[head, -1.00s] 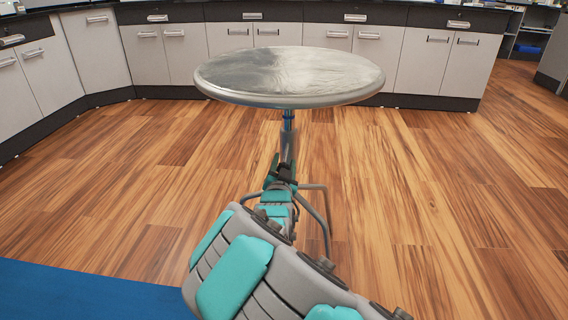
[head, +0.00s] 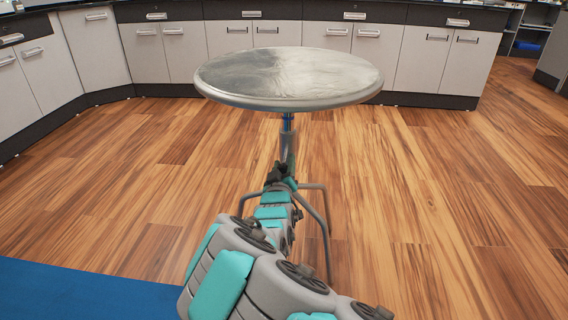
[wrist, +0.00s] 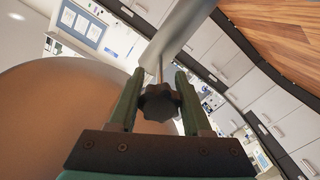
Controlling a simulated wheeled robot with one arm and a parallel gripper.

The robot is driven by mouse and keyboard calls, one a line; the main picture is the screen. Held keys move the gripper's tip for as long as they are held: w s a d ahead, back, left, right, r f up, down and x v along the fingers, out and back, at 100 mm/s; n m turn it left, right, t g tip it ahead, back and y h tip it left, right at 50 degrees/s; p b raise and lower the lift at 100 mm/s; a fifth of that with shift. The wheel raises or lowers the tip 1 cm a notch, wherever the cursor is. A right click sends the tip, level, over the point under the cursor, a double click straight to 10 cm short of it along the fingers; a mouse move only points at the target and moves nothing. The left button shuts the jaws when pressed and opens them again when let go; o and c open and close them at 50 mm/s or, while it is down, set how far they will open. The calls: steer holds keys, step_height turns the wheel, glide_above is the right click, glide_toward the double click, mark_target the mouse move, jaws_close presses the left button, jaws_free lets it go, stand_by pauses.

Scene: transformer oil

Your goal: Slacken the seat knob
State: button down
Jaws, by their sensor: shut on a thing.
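The stool has a round metal seat (head: 288,78) on a thin column (head: 288,142) with bent tube legs (head: 322,212). The dark lobed seat knob (wrist: 159,102) sits between the fingers of my gripper (wrist: 158,84) in the wrist view, its thin stem running to the grey column (wrist: 182,30). My gripper is shut on the knob. In the head view my gripper (head: 280,171) is at the column below the seat, and it hides the knob there. The seat's underside (wrist: 60,125) fills the left of the wrist view.
Grey cabinets (head: 230,40) with dark counters line the back and left. A blue mat (head: 75,292) lies at the front left. The wood floor (head: 450,190) around the stool is clear.

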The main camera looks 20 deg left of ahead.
mark_target(283, 172)
steer(key=n, duration=0.5)
steer(key=shift+n+b, duration=0.5)
steer(key=shift+n, duration=1.9)
steer(key=shift+r, duration=0.1)
steer(key=shift+c, duration=1.7)
jaws_free()
steer(key=shift+s, duration=0.55)
steer(key=shift+v, duration=3.35)
steer(key=shift+d, duration=0.15)
